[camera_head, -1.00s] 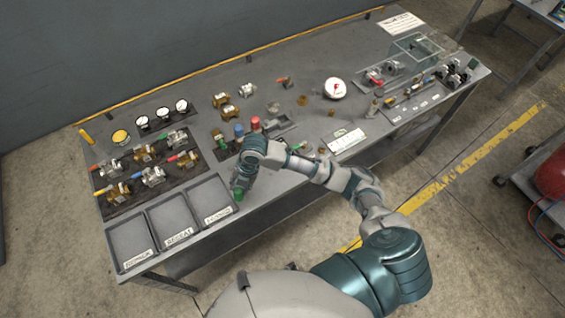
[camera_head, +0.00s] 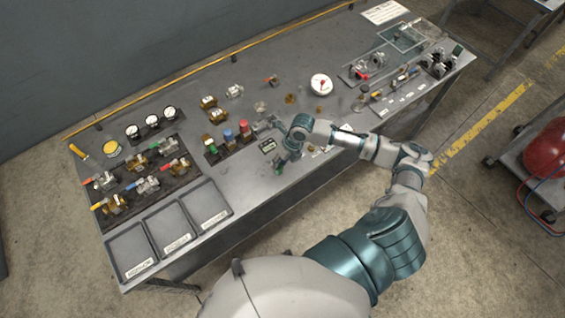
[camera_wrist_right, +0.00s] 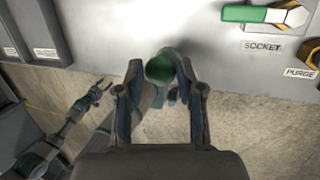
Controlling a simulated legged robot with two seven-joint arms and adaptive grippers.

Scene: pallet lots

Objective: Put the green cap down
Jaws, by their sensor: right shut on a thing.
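My right gripper (camera_head: 283,161) is over the front edge of the bench, to the right of the trays. It is shut on the green cap (camera_head: 279,170), which shows small and dark at its tips. In the right wrist view the green cap (camera_wrist_right: 159,68) sits between the two fingertips (camera_wrist_right: 160,75), in front of the grey bench surface. Whether it touches the bench cannot be told. My left gripper (camera_wrist_right: 102,91) shows small at the left of the wrist view, with its fingers apart and empty; it is out of the head view.
A rack (camera_head: 231,147) with green, blue and red cylinders stands left of the gripper. Three labelled trays (camera_head: 168,227) line the front left.

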